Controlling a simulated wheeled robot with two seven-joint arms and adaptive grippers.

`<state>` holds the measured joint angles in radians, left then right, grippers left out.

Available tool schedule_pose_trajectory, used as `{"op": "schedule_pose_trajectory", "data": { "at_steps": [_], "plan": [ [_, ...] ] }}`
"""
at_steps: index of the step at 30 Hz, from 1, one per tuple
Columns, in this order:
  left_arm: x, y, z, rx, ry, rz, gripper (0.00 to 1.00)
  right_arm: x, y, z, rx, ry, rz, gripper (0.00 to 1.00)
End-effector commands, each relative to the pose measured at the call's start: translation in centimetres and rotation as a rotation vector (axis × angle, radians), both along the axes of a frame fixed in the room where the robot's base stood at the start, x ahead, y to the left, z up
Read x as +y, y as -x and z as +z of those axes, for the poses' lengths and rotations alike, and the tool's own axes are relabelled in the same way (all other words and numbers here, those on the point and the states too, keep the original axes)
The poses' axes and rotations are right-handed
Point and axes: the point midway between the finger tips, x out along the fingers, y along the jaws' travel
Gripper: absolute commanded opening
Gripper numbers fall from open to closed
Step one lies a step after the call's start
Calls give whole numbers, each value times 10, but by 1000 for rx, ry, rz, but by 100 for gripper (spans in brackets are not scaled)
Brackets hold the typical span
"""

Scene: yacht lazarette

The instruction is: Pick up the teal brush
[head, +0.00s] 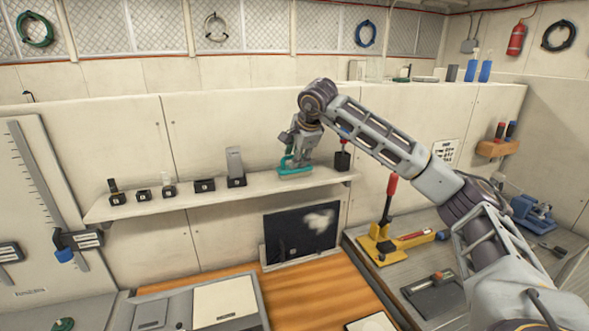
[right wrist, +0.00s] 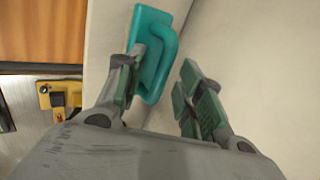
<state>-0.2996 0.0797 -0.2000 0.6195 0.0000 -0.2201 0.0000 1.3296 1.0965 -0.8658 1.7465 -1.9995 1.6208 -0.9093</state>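The teal brush (head: 294,171) lies on the long wall shelf, towards its right end. My right gripper (head: 297,152) is just above it, pointing down. In the right wrist view the brush (right wrist: 158,72) shows a flat base and a raised handle. My right gripper (right wrist: 163,64) is open there, its fingers spread with green pads. The left finger overlaps the brush beside its handle, and the right finger stands apart on the other side. I cannot tell whether the left finger touches the brush. My left gripper is not in view.
The shelf (head: 210,204) carries several small dark-based items to the left and a grey upright piece (head: 235,165). A black holder (head: 342,158) stands close right of the brush. Below are a dark screen (head: 300,235) and a yellow tool with a red handle (head: 391,190).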

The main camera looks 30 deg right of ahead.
Motion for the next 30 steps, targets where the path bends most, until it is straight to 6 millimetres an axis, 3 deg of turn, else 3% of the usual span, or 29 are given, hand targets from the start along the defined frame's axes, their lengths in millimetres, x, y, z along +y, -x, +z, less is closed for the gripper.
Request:
{"op": "schedule_pose_trajectory", "data": {
  "at_steps": [12, 21, 30],
  "plan": [
    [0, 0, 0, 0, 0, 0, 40, 0, 0, 0, 0, 0, 0, 37],
    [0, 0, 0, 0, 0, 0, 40, 0, 0, 0, 0, 0, 0, 0],
    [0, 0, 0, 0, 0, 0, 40, 0, 0, 0, -1, 0, 0, 0]
  ]
}}
